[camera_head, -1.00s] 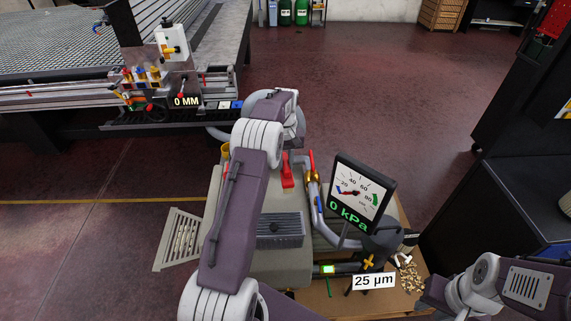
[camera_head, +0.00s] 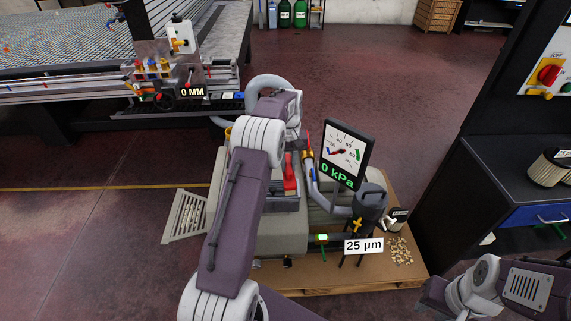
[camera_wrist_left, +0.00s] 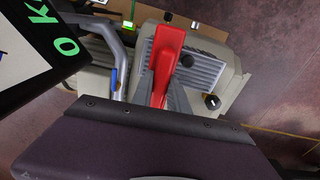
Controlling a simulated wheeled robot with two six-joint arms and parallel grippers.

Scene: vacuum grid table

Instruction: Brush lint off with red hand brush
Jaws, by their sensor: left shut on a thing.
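The red hand brush (camera_head: 290,178) shows over the grey finned panel (camera_head: 286,202) of the pump unit in the head view. In the left wrist view the red brush (camera_wrist_left: 165,62) lies between the grey fingers of my left gripper (camera_wrist_left: 163,90), which is shut on it. The finned panel (camera_wrist_left: 203,67) is behind the brush there; I cannot tell whether they touch. My left arm hides the gripper in the head view. A slatted grille (camera_head: 187,215) with pale material between its slats lies left of the pump. My right gripper is out of view.
A tilted gauge screen (camera_head: 347,156) reading 0 kPa and a dark canister (camera_head: 369,201) stand right of the brush. Pale pellets (camera_head: 400,251) lie on the pallet (camera_head: 415,277). A dark cabinet (camera_head: 500,180) is at right. The floor left of the grille is clear.

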